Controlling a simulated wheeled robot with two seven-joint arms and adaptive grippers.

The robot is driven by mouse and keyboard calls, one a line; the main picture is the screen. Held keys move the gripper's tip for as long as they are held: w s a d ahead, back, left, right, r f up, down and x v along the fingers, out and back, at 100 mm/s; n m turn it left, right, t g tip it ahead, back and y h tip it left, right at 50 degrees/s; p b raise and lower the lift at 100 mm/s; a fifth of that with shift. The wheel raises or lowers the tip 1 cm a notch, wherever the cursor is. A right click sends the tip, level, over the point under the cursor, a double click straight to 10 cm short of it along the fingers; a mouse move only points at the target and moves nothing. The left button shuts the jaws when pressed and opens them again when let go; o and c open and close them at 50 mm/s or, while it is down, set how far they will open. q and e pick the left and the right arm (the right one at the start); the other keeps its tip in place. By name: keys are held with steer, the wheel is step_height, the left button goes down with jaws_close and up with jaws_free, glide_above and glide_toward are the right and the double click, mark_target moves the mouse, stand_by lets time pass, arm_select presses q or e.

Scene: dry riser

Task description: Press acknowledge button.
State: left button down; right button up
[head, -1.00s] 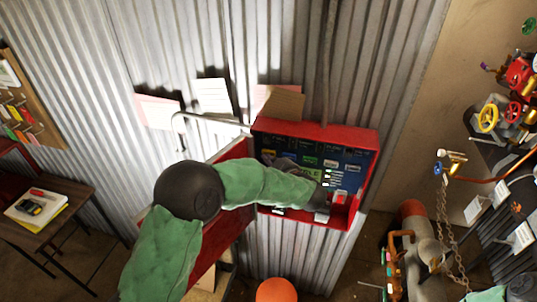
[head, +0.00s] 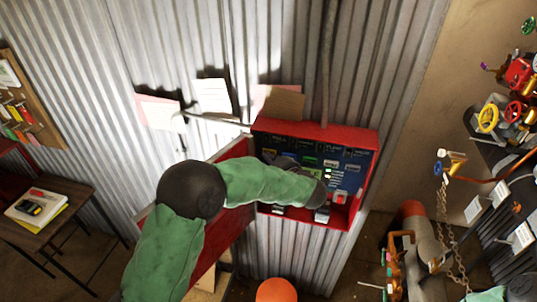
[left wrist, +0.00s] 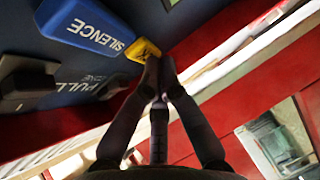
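A red alarm box (head: 318,127) with a dark blue panel hangs open on the corrugated wall in the head view. My left arm reaches into its lower part, and my wrist hides much of the panel there. In the left wrist view my left gripper (left wrist: 160,68) has its fingertips together, empty, close by a small yellow button (left wrist: 143,50). Whether they touch it I cannot tell. The yellow button's wording is unreadable. A blue SILENCE button (left wrist: 86,27) is to its left, with a dark PULL part (left wrist: 28,84) below. My right gripper is out of view.
The box's red door (head: 232,150) stands open on the left, beside my forearm. Papers (head: 213,96) are on the wall above. A small table (head: 50,215) stands at far left. Pipes and valves (head: 487,119) fill the right side. An orange ball-like thing (head: 277,290) is below.

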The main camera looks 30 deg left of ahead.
arm_select(q)
steer(key=shift+s+d, duration=0.25)
steer(key=shift+s, duration=0.6)
steer(key=s, duration=0.2)
steer(key=s+d, duration=0.1)
steer(key=s, duration=0.2)
stand_by(0.4)
steer(key=shift+w+f, duration=0.1)
stand_by(0.6)
